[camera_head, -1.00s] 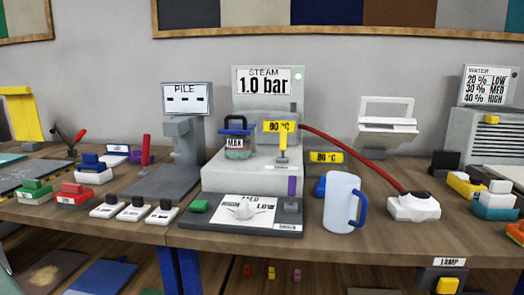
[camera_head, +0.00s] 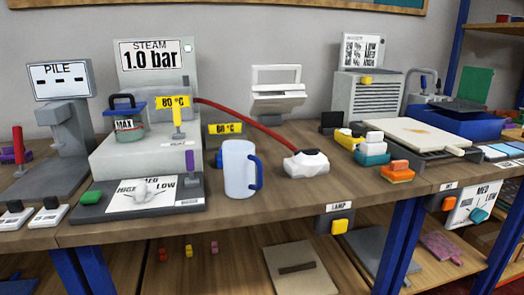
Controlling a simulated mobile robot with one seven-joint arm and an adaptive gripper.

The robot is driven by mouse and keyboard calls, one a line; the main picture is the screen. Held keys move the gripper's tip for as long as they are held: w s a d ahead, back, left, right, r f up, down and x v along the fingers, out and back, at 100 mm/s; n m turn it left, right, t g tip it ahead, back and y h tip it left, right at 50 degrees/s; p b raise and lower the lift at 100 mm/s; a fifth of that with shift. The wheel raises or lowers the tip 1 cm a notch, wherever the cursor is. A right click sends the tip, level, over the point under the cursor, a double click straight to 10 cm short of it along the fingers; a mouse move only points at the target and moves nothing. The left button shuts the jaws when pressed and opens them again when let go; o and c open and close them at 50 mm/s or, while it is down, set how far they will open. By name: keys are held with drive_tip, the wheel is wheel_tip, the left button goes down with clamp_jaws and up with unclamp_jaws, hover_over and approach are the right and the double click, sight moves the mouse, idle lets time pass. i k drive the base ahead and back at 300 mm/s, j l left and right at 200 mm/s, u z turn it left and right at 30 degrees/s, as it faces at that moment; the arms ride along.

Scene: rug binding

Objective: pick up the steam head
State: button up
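The steam head (camera_head: 306,164) is a white faceted block with a dark top, resting on the wooden bench right of the mug. A red hose (camera_head: 246,122) runs from it up to the grey steam unit (camera_head: 118,158), whose sign reads "STEAM 1.0 bar". The steam head stands apart from the things around it, near the middle of the bench depth. My gripper is not in this view.
A pale blue mug (camera_head: 238,168) with a blue handle stands left of the steam head. White, teal and orange blocks (camera_head: 397,172) lie to its right. The bench (camera_head: 290,197) is clear in front of it. A lower shelf holds a board (camera_head: 298,270).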

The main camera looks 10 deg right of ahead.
sight(293, 169)
drive_tip(key=i+j, duration=0.25)
drive_tip(key=i+j+z, duration=0.1)
drive_tip(key=z, duration=0.35)
drive_tip(key=j+z, duration=0.3)
drive_tip(key=z, duration=0.15)
drive_tip(key=i+j+z, duration=0.1)
drive_tip(key=z, duration=0.75)
drive_tip(key=i+j, duration=0.25)
drive_tip(key=j, duration=0.25)
